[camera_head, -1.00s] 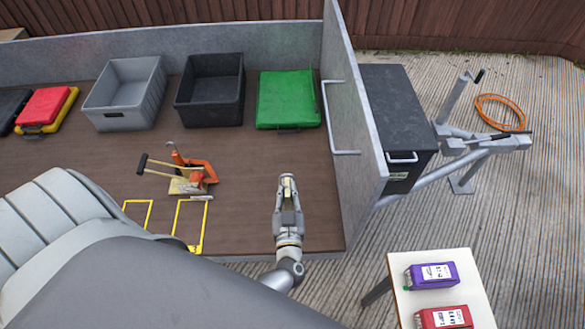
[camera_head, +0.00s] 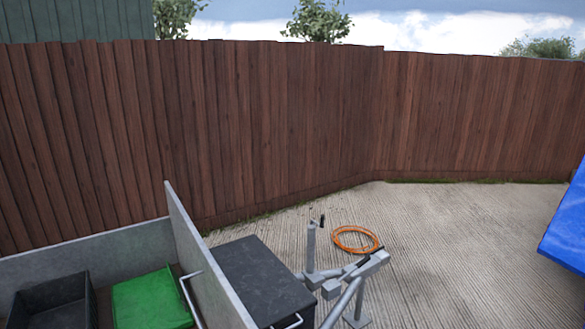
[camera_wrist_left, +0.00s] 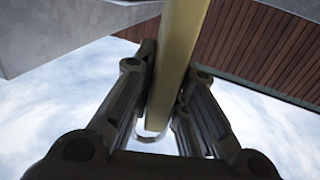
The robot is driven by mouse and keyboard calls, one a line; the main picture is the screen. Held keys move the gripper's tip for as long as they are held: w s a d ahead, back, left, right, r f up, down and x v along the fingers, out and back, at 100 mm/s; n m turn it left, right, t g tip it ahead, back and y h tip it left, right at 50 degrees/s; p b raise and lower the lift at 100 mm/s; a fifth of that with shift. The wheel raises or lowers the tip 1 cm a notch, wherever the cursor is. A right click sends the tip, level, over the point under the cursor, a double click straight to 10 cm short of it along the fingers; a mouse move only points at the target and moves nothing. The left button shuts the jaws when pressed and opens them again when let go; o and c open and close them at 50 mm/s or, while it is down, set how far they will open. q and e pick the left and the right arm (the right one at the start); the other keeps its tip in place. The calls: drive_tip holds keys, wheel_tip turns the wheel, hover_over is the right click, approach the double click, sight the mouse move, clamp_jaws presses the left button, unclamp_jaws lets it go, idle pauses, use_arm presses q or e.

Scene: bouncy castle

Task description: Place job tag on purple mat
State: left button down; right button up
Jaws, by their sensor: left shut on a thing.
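My left gripper (camera_wrist_left: 173,68) shows only in the left wrist view. Its two dark fingers are shut on a long, flat, yellowish piece (camera_wrist_left: 182,40), seen nearly edge-on, which may be the job tag. The piece runs from between the fingers up to the top edge of the picture. A pale ring (camera_wrist_left: 150,136) shows below its lower end. No lettering on it can be seen. The purple mat is in neither view now. My right gripper is not in view.
In the head view, a grey-walled trailer holds a black crate (camera_head: 50,305) and a green case (camera_head: 150,300). A black box (camera_head: 262,275) sits on its drawbar, near an orange hose (camera_head: 356,239). A wooden fence (camera_head: 280,130) stands behind; a blue surface (camera_head: 568,225) is at right.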

use_arm(q)
drive_tip(key=s+d+r+m+h+b, duration=0.1)
drive_tip(key=s+r+h, duration=0.1)
drive_tip(key=r, duration=0.4)
drive_tip(key=s+d+r+m+h+b, duration=0.1)
drive_tip(key=s+r+m+h, duration=0.1)
drive_tip(key=r, duration=0.3)
drive_tip(key=shift+s+d+r+t+h, duration=0.35)
drive_tip(key=shift+s+h, duration=0.25)
drive_tip(key=shift+s, duration=0.2)
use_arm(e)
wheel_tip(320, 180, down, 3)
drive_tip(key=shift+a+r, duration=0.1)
use_arm(q)
drive_tip(key=shift+s, duration=0.1)
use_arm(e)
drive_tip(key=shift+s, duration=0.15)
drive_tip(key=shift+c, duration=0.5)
